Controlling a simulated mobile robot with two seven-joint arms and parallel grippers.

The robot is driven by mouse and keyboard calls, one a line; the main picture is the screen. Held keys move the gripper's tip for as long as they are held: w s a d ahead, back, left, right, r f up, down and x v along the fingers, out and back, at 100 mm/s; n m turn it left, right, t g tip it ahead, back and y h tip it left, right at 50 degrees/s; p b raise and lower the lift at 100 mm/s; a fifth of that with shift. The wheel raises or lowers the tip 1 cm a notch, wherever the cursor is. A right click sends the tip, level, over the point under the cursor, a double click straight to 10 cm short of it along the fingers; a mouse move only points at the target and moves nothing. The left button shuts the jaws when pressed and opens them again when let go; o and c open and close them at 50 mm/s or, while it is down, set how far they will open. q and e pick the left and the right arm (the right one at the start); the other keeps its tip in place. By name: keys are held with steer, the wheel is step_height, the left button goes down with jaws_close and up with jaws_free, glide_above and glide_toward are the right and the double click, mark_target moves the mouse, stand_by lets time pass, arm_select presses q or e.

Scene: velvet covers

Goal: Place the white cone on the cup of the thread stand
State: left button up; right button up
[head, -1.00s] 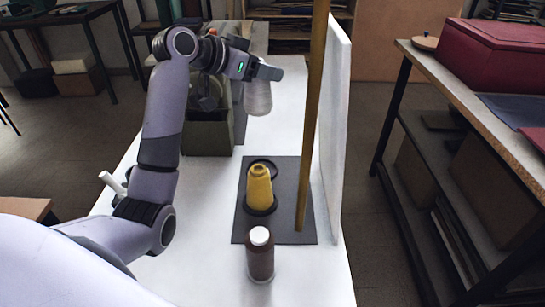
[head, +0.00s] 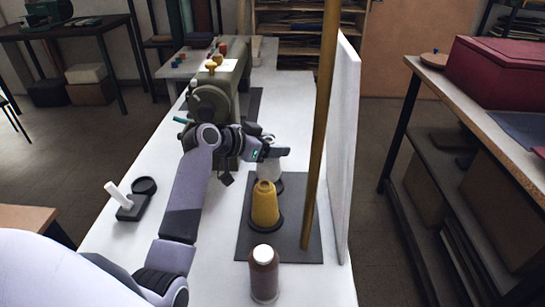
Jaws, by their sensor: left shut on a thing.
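The thread stand has a dark grey base (head: 296,243) with a tall brass-coloured pole (head: 318,130). A yellow cone (head: 264,208) stands upright on its near cup. The far cup (head: 279,184) shows as a dark rim behind the yellow cone. My left gripper (head: 274,153) is shut on the white cone (head: 270,171), which is upright over the far cup. The yellow cone hides part of the white cone's lower end, so I cannot tell whether it rests on the cup. My right gripper is not in view.
A brown bottle with a white cap (head: 264,270) stands in front of the base. A white panel (head: 336,150) rises along the table's right side. A green sewing machine (head: 222,90) stands behind my left arm. A small black holder with a white peg (head: 130,203) is at left.

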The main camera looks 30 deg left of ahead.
arm_select(q)
step_height(320, 180, down, 4)
steer(key=shift+r, duration=0.1)
steer(key=o, duration=1.1)
steer(key=v, duration=1.2)
steer(key=shift+s, duration=0.1)
